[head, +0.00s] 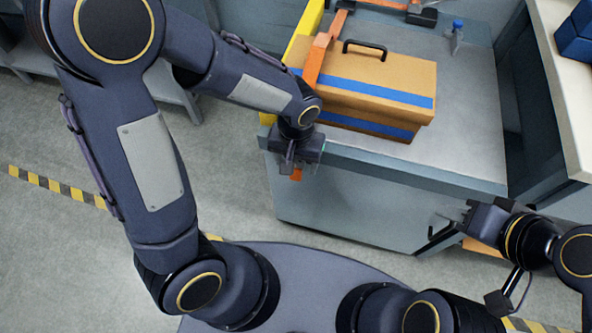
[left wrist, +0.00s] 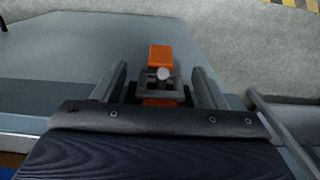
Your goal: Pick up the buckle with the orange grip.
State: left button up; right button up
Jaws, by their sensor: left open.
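The buckle with the orange grip (left wrist: 160,57) shows in the left wrist view, with a grey metal frame and a pale round end below the orange part. More orange shows beneath the frame. My left gripper (left wrist: 162,85) is open, with one finger on each side of the buckle; I cannot tell whether either touches it. In the head view, my left gripper (head: 298,162) is at the front left edge of the grey cart, and a small orange piece of the buckle (head: 296,174) shows beneath it. My right gripper (head: 462,220) is at the cart's front right, away from the buckle; its opening is unclear.
A tan case with blue bands (head: 390,75) stands on the grey cart (head: 455,150). An orange strap (head: 316,60) runs along its left end, beside a yellow edge (head: 305,25). The cart's top right is clear.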

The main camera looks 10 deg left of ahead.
pick_arm(q)
jog(key=shift+f, duration=0.7)
jog(key=c, duration=1.1)
jog(key=shift+o, duration=0.2)
jog(key=shift+r, duration=0.25)
